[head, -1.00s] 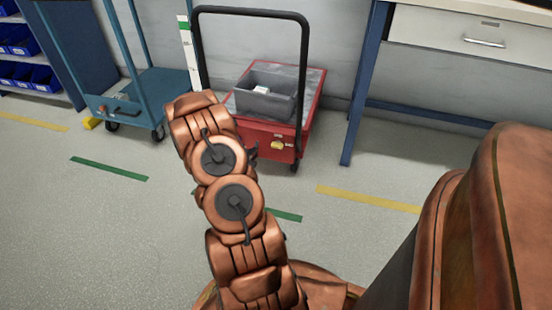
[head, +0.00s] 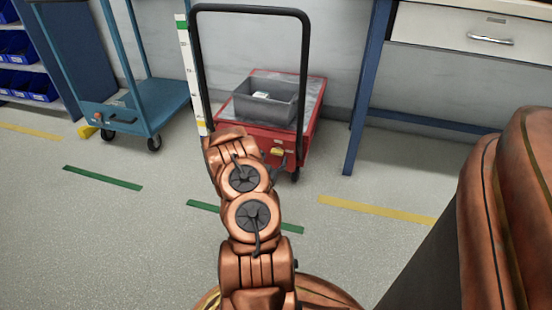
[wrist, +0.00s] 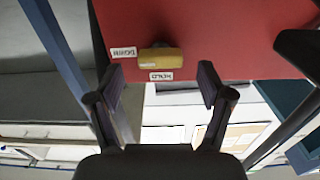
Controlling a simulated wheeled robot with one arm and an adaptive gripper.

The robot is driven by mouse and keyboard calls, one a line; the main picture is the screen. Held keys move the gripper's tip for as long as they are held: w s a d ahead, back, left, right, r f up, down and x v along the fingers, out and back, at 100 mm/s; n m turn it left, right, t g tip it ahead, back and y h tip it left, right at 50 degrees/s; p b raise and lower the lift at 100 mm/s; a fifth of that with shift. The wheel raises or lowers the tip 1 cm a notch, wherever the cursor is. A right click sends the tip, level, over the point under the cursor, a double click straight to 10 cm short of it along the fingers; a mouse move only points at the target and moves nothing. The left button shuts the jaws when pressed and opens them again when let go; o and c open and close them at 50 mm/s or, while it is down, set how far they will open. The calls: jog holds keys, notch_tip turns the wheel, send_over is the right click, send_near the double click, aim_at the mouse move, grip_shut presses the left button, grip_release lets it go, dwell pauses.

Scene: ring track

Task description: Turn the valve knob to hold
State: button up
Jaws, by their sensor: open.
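The yellow valve knob (wrist: 162,61) sits on the red side panel (wrist: 225,35) of a cart. In the wrist view it lies lengthwise across the picture, its left end beside the label that reads DOWN (wrist: 123,53). The label HOLD (wrist: 161,76) is just below it, printed upside down in this view. My gripper (wrist: 160,82) is open and empty, its fingers apart to the lower left and lower right of the knob, not around it. In the head view the knob (head: 278,152) shows small on the red cart, close to the end of my arm; the gripper is mostly hidden there.
The red cart (head: 312,112) has a tall black handle (head: 303,60) and carries a grey bin (head: 268,108). A blue trolley (head: 150,105) stands to the left, a blue-legged workbench (head: 358,110) to the right. The floor in front is clear, with green and yellow tape strips.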

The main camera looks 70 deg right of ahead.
aim_at(276, 154)
jog(key=shift+w+d+b, duration=0.15)
jog(key=shift+d+b, duration=0.4)
jog(key=shift+d, duration=1.05)
jog(key=c, duration=1.2)
